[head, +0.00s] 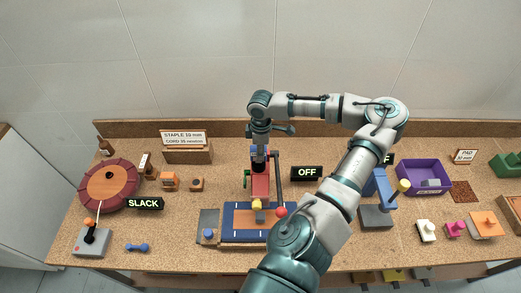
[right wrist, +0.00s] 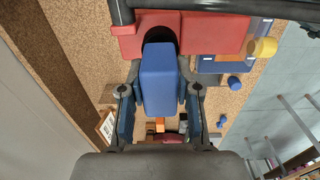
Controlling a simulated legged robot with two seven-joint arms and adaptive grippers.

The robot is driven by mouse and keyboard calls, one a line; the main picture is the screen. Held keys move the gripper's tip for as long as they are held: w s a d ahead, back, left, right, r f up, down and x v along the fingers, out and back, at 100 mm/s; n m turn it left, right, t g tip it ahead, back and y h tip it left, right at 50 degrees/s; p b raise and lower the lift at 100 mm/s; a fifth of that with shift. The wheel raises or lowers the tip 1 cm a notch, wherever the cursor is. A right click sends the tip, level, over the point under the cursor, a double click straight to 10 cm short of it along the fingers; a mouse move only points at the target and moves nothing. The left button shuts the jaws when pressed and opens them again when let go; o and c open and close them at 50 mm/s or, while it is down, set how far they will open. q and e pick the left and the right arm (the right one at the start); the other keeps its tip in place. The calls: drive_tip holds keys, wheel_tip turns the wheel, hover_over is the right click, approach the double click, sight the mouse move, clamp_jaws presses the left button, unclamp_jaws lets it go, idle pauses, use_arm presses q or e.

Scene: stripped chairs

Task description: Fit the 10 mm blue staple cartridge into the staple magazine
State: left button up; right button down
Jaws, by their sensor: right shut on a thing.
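The blue staple cartridge (right wrist: 158,82) is a rounded block between the fingers of my right gripper (right wrist: 160,95), which is shut on it. In the head view my right gripper (head: 260,140) points down at the back of the red stapler. The red staple magazine (right wrist: 212,32) has a dark rounded opening, and the cartridge's far end lies at this opening. I cannot tell how deep it sits. In the head view the red magazine (head: 261,187) stands behind the blue and orange mat, with the cartridge mostly hidden by the gripper. My left gripper is not in view.
A sign reading STAPLE 10 mm and CORD 35 newtons (head: 184,138) stands at the back left. A red round cushion (head: 109,186) and a joystick box (head: 92,241) are at left. A lever with a red knob (head: 281,211) stands right of the magazine. A purple bin (head: 410,180) is at right.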

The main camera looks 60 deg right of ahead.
drive_tip(key=shift+f, duration=1.4)
drive_tip(key=c, duration=0.7)
unclamp_jaws()
drive_tip(key=shift+f, duration=0.1)
drive_tip(key=shift+c, duration=0.2)
drive_tip(key=shift+r, duration=0.3)
wheel_tip(320, 180, up, 11)
drive_tip(key=shift+s+r, duration=0.1)
drive_tip(key=shift+r, duration=0.05)
